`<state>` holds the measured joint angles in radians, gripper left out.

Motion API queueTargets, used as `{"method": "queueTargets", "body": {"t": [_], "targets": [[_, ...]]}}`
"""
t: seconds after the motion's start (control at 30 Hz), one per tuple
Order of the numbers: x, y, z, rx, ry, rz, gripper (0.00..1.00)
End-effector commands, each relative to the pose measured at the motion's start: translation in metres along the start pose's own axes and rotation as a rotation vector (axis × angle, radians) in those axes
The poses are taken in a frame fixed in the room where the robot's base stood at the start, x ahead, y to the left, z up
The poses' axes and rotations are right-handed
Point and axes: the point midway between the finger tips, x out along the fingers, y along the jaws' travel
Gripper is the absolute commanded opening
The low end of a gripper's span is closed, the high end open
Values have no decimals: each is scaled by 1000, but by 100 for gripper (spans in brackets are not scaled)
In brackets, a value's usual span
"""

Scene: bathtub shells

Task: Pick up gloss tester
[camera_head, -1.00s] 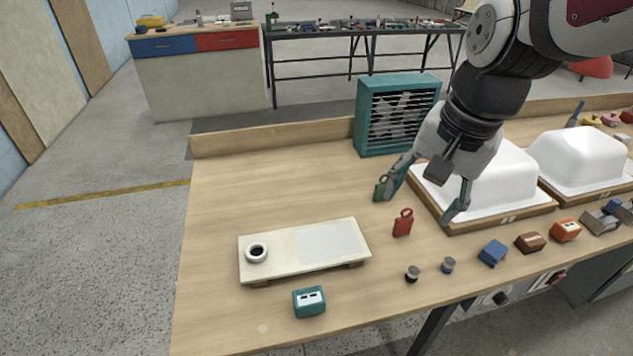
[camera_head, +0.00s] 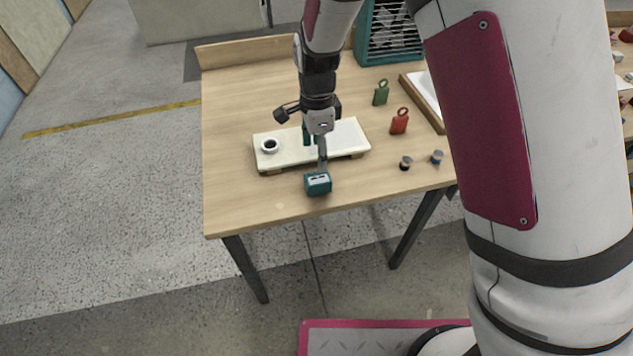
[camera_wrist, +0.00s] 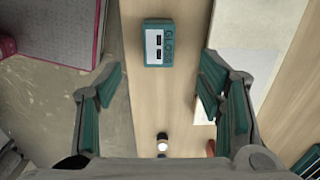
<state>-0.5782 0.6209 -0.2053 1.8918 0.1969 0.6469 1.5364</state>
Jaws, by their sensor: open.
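The gloss tester is a small teal box (camera_head: 318,183) with a white label on top, standing near the front edge of the wooden table. In the wrist view the same gloss tester (camera_wrist: 158,43) shows the word GLOSS and two dark marks, between and beyond the finger lines. My gripper (camera_head: 314,151) is above the cream board, just behind the gloss tester in the head view. In the wrist view my gripper (camera_wrist: 163,95) has its teal-padded fingers wide apart with nothing between them. The gloss tester is not held.
A red tag (camera_head: 400,122), a green tag (camera_head: 381,93) and two small cylinders (camera_head: 405,163) are to the right. The table is clear at left.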

Motion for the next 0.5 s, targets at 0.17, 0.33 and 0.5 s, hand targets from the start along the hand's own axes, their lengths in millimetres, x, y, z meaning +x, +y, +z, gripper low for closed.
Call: {"method": "queueTargets", "body": {"t": [0.17,0.33,0.5], "targets": [[36,2,-1,0,0,6,62],[58,1,0,-1,0,3,62],[67,2,-1,-1,0,3,62]]}}
